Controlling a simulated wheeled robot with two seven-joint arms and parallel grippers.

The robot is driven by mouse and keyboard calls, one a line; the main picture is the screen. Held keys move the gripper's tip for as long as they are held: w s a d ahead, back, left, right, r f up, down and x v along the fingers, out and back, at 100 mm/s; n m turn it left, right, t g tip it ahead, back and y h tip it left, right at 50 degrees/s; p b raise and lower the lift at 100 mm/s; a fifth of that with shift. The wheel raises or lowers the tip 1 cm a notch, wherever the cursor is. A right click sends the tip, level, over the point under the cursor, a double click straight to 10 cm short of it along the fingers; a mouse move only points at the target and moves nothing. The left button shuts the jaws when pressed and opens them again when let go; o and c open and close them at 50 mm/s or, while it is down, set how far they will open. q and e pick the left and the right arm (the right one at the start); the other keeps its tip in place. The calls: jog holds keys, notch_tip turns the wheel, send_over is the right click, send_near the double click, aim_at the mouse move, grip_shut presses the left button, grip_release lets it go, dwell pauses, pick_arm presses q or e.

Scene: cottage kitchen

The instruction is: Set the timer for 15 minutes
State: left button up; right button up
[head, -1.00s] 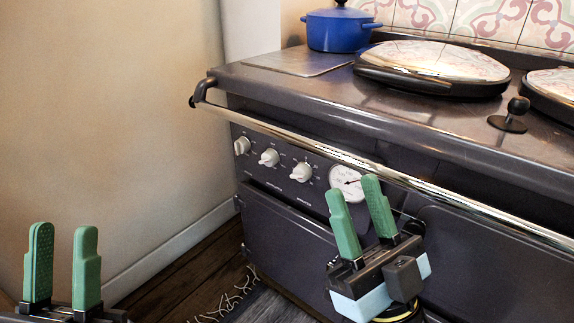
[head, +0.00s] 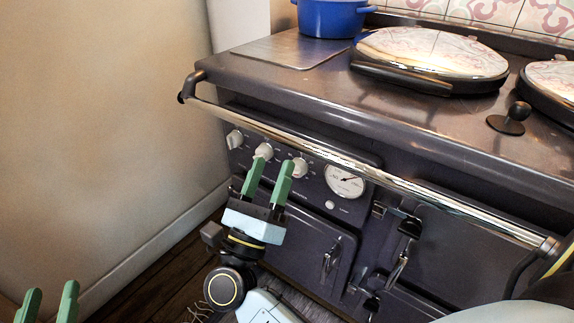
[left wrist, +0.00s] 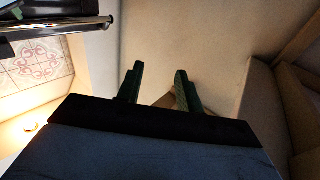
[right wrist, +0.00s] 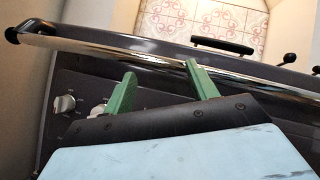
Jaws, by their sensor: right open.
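The stove's front panel carries three white knobs: a left knob (head: 234,139), a middle knob (head: 263,151) and a right knob (head: 299,168). A round white dial (head: 344,180) is to their right. The labels are too small to read, so I cannot tell which knob is the timer. My right gripper (head: 271,163) is open and empty, its fingertips close to the middle and right knobs; contact cannot be told. In the right wrist view, one knob (right wrist: 64,105) shows clear of the fingers (right wrist: 160,68). My left gripper (head: 51,288) is open and empty, low at the left.
A chrome rail (head: 370,172) runs across the stove front, above the knobs. A blue pot (head: 332,18) and round hob lids (head: 430,55) are on top. Door latches (head: 408,228) stick out lower right. A bare wall (head: 90,120) lies left.

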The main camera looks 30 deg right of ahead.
notch_tip(320, 180, down, 5)
jog(key=w+a+m+g+y+p, duration=0.1)
jog(key=w+a+m+g+y, duration=0.15)
jog(key=m+g, duration=0.45)
pick_arm(q)
notch_tip(320, 180, down, 7)
jog(key=s+a+g+y+p, duration=0.1)
jog(key=s+a+g+y, duration=0.15)
jog(key=g, duration=0.35)
pick_arm(e)
jog(key=m+g, duration=0.2)
jog(key=m, duration=0.3)
send_near(296, 170)
pick_arm(q)
jog(key=shift+w+d+r+t+h+b, duration=0.2)
jog(key=shift+w+d+r+t+h, duration=0.1)
jog(key=shift+r+t, duration=0.3)
jog(key=shift+w+d+r+t+h+b, duration=0.2)
jog(key=shift+w+d+r+t, duration=0.15)
jog(key=shift+r, duration=0.3)
jog(key=shift+w+d+r+t+h+b, duration=0.15)
jog(key=shift+d+r+t+h, duration=0.1)
jog(key=shift+r+t, duration=0.35)
pick_arm(e)
jog(key=x, duration=0.8)
jog(key=shift+w+f+y, duration=0.2)
jog(key=shift+f+y, duration=0.05)
jog(key=shift+y, duration=0.2)
jog(key=shift+c, duration=0.5)
